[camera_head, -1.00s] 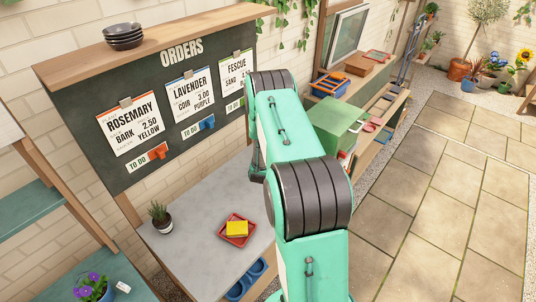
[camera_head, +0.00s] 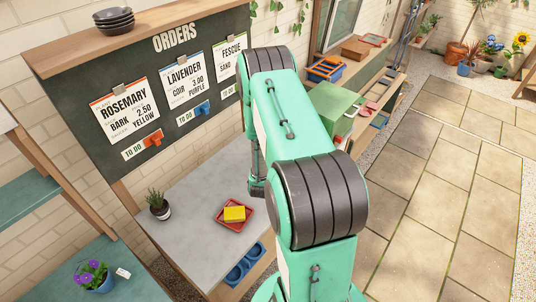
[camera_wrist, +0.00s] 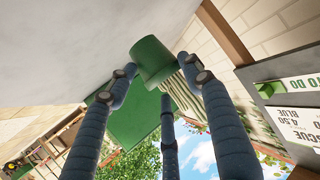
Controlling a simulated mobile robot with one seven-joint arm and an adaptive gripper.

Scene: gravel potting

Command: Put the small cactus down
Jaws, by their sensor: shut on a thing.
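In the wrist view, my gripper (camera_wrist: 167,76) has its blue-sleeved fingers closed around a smooth green pot-like thing (camera_wrist: 150,58). A pale, ribbed green shape shows just beside it; I cannot tell whether that is the small cactus. The grey tabletop (camera_wrist: 75,35) fills the upper left of this view, close to the green thing; I cannot tell if they touch. In the head view, my arm hides the gripper and what it holds. A small spiky plant in a pot (camera_head: 159,209) stands upright on the grey table (camera_head: 190,240).
The orders board (camera_head: 170,60) stands behind. A green box (camera_head: 333,103) is farther right. A purple-flowered pot (camera_head: 98,282) is lower left.

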